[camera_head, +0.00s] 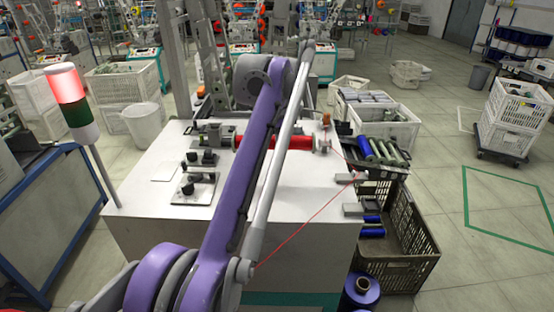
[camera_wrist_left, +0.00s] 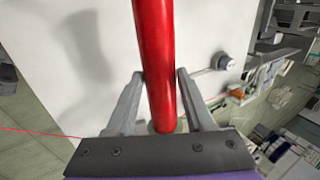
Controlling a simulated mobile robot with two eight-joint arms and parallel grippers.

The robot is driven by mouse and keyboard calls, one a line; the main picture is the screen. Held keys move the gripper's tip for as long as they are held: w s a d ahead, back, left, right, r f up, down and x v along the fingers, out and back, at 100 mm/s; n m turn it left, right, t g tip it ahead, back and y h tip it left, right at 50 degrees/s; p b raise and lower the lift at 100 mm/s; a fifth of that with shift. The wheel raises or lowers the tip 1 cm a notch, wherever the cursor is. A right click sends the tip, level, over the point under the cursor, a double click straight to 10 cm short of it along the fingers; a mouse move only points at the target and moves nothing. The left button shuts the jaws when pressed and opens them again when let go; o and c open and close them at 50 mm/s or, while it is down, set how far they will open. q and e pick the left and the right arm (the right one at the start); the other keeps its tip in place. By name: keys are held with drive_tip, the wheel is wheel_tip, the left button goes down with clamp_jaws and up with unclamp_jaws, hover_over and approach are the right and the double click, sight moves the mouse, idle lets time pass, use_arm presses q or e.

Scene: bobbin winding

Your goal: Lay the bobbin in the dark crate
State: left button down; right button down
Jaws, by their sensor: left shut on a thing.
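The bobbin is a long red cylinder (camera_head: 298,143) over the top of the white machine, partly hidden behind my purple left arm in the head view. In the left wrist view the bobbin (camera_wrist_left: 154,50) runs between the two grey fingers of my left gripper (camera_wrist_left: 161,78), which is shut on it. That gripper is hidden behind my arm in the head view. I cannot tell whether the bobbin still touches its mounts. The dark crate (camera_head: 405,268) stands on the floor right of the machine, with blue bobbins (camera_head: 372,224) at its left side. My right gripper is not in view.
A rack of blue and green bobbins (camera_head: 384,158) sits above the crate's far end. A red thread (camera_head: 315,218) crosses the machine's front right. A signal lamp (camera_head: 68,95) stands at left. A blue spool (camera_head: 361,290) is near the crate.

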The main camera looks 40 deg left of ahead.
use_arm(q)
drive_tip(key=f, duration=0.3)
drive_tip(key=shift+s+d+b, duration=0.1)
drive_tip(key=shift+s+b, duration=0.15)
drive_tip(key=shift+b, duration=0.05)
drive_tip(key=shift+w+f+b, duration=0.1)
drive_tip(key=shift+f+b, duration=0.3)
drive_tip(key=shift+f, duration=1.85)
drive_tip(key=shift+c, duration=1.4)
unclamp_jaws()
